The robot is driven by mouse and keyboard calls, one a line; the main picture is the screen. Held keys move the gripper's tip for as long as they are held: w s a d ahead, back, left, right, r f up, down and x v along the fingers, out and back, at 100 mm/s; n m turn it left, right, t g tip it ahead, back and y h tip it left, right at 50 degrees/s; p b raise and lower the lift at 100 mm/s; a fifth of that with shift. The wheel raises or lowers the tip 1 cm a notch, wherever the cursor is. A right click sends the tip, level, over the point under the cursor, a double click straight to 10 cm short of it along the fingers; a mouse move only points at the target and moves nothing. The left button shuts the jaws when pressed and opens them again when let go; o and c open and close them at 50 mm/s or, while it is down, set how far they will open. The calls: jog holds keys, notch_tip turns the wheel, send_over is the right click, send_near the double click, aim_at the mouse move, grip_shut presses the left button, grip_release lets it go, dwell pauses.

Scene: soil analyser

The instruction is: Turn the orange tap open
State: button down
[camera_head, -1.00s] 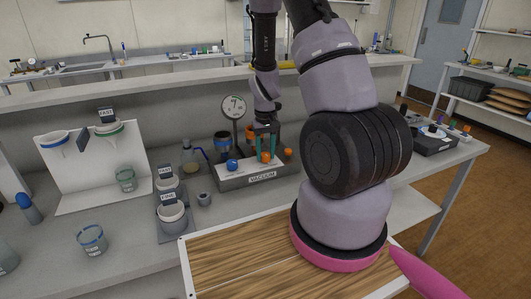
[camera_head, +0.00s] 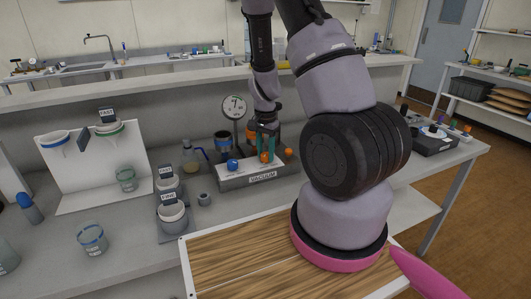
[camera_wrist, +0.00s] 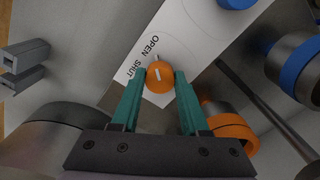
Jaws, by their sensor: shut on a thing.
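The orange tap (camera_wrist: 159,79) is a small round knob with a white mark on top, standing on the pale plate of the vacuum unit (camera_head: 262,180). Printed words OPEN and SHUT lie beside it in the wrist view, and its white mark runs roughly up the picture. It also shows at the front of the unit in the head view (camera_head: 266,158). My gripper (camera_wrist: 160,76) has its teal fingers on both sides of the tap, shut on it from above. In the head view my gripper (camera_head: 267,153) stands upright over the unit.
A round gauge (camera_head: 234,107) and a blue-banded cup (camera_head: 222,141) stand behind.

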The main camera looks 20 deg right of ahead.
aim_at(265, 154)
jog(key=shift+w+m, duration=0.1)
jog(key=shift+m, duration=0.5)
jog(key=shift+c, duration=2)
grip_release()
jog(key=shift+r, duration=0.1)
notch_tip(265, 154, up, 11)
jog(key=shift+f, duration=0.2)
jog(key=shift+r, duration=0.1)
